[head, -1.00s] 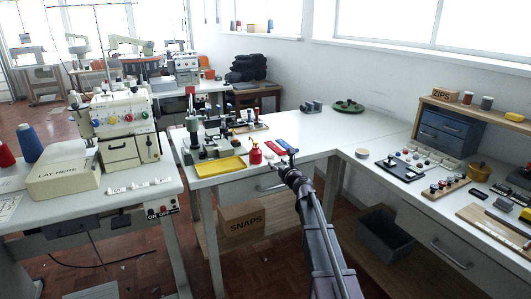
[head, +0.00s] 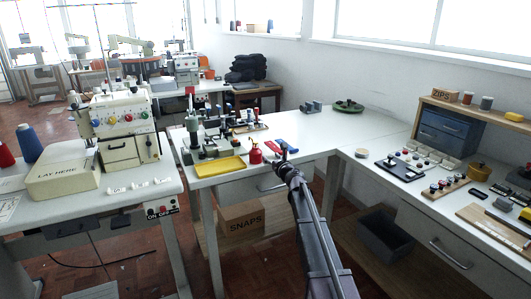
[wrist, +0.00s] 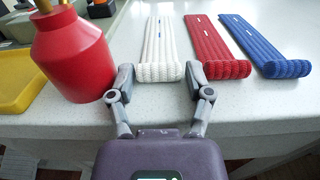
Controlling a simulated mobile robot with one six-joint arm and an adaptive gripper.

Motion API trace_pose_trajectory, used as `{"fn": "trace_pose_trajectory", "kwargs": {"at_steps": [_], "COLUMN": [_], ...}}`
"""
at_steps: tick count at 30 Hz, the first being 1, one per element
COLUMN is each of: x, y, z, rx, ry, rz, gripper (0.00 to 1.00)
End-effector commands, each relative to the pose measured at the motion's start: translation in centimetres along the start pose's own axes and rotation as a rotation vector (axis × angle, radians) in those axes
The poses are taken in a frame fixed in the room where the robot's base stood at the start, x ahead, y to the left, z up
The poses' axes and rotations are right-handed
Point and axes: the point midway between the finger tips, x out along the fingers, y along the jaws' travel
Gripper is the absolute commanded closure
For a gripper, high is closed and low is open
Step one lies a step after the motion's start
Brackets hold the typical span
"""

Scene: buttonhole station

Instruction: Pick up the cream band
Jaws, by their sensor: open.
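The cream band (wrist: 159,45) is a folded, ribbed knit strip lying on the white table, its rolled end facing me at the near edge in the wrist view. My gripper (wrist: 160,84) is open, with one finger on each side of that rolled end. I cannot tell whether the fingers touch it. In the head view my gripper (head: 282,152) is at the table's front edge, and the cream band is too small to make out there.
A red bottle (wrist: 75,52) stands close beside my left finger. A red band (wrist: 218,46) and a blue band (wrist: 263,45) lie to the right of the cream one. A yellow tray (head: 219,166) is at the left.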

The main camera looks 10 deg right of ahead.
Motion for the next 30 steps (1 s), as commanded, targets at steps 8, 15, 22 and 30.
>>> {"fn": "trace_pose_trajectory", "kwargs": {"at_steps": [8, 15, 22, 30], "x": [1.02, 0.99, 0.99, 0.99], "y": [0.04, 0.05, 0.04, 0.03], "z": [0.0, 0.0, 0.0, 0.0], "rx": [0.0, 0.0, 0.0, 0.0], "ry": [0.0, 0.0, 0.0, 0.0], "rz": [0.0, 0.0, 0.0, 0.0], "gripper": [0.34, 0.34, 0.43, 0.7]}}
